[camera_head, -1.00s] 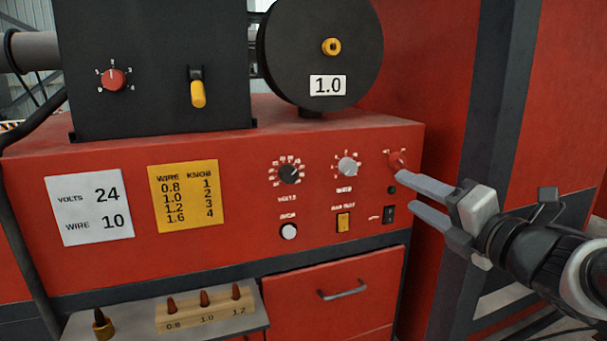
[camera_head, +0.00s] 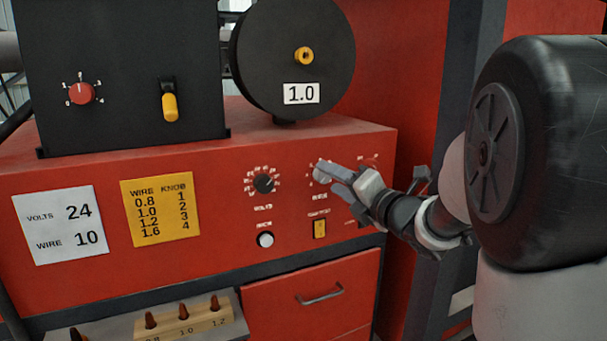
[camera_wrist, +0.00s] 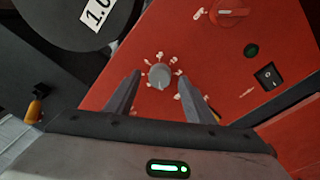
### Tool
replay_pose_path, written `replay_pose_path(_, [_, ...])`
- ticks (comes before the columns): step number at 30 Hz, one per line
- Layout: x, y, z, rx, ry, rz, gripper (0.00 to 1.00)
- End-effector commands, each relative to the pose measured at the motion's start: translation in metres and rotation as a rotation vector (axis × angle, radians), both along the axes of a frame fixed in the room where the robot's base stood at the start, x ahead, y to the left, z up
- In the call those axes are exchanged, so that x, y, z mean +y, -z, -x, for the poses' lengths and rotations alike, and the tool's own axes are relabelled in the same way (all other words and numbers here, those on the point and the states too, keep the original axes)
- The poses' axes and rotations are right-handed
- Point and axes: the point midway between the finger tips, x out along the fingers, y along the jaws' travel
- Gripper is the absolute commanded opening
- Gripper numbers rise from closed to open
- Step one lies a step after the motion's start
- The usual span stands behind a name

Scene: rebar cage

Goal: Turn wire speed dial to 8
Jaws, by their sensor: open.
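The wire speed dial (camera_wrist: 160,78) is a grey round knob with a ring of white numbers on the red panel. In the wrist view it lies between the two fingers of my gripper (camera_wrist: 159,76), which is open. A gap shows on each side of the knob. In the head view, my gripper (camera_head: 333,171) is in front of this dial and hides most of it. The numbers are too small to read. A white card (camera_head: 62,226) reads volts 24 and wire 10.
The black volts dial (camera_head: 264,183) is left of my gripper. The red switch (camera_wrist: 229,10) and black rocker switch (camera_wrist: 268,76) are to its right. A yellow switch (camera_head: 320,229) sits below. The black spool (camera_head: 292,88) overhangs above. A yellow chart (camera_head: 160,211) is on the panel's left.

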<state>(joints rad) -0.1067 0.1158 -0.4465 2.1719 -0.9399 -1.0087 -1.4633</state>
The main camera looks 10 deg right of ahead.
Motion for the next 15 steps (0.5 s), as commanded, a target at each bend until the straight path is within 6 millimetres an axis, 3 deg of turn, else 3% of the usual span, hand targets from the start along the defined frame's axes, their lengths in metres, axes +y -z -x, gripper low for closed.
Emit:
replay_pose_path(6, [0.0062,0.0001,-0.0144,0.001,0.001,0.000,0.49])
replay_pose_path(14, [0.0064,0.0003,-0.0153,0.001,0.001,-0.001,0.49])
replay_pose_path(15, [0.0064,0.0003,-0.0152,0.001,0.001,-0.001,0.44])
